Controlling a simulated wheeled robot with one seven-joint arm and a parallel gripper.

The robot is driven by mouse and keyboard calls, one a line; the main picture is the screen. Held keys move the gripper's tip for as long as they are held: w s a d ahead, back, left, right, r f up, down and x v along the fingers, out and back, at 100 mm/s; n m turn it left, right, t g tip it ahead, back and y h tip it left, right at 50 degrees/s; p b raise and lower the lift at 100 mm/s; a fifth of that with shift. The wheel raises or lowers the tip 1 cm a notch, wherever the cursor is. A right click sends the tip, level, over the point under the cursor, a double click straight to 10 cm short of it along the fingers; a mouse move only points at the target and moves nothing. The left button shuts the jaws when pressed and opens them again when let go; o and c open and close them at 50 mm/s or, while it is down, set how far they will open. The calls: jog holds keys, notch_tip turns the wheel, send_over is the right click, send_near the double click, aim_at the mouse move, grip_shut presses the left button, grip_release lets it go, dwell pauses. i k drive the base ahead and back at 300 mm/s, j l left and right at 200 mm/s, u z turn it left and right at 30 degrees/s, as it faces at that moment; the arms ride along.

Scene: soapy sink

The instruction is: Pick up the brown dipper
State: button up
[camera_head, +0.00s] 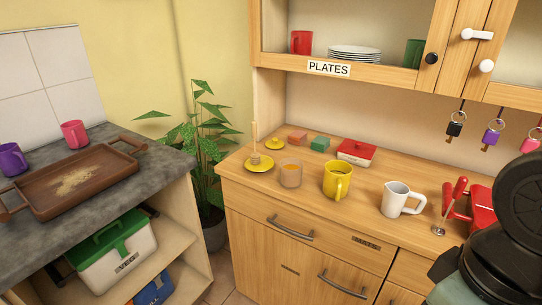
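The brown dipper (254,137) is a thin light-brown stick with a wider head at its lower end. It stands about upright over a yellow saucer (260,169) at the left end of the wooden counter. The dipper is small in view, and I cannot tell exactly how its head rests there. My gripper is not in view. Only dark, rounded parts, likely of my arm, show at the lower right, away from the dipper.
A glass cup (290,174), yellow mug (338,180), white jug (397,198) and red-handled tool (448,205) line the wooden counter (370,225). Behind stand small blocks and a red box (356,151). A cabinet (340,78) hangs above; a plant (200,140) stands left.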

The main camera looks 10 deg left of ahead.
aim_at(255, 157)
jog(key=i+j+u, duration=0.1)
jog(key=u, duration=1.35)
jog(key=i+u, duration=0.1)
jog(key=i, duration=0.45)
jog(key=i+l+u, duration=0.1)
jog(key=i, duration=0.45)
jog(key=l, duration=0.1)
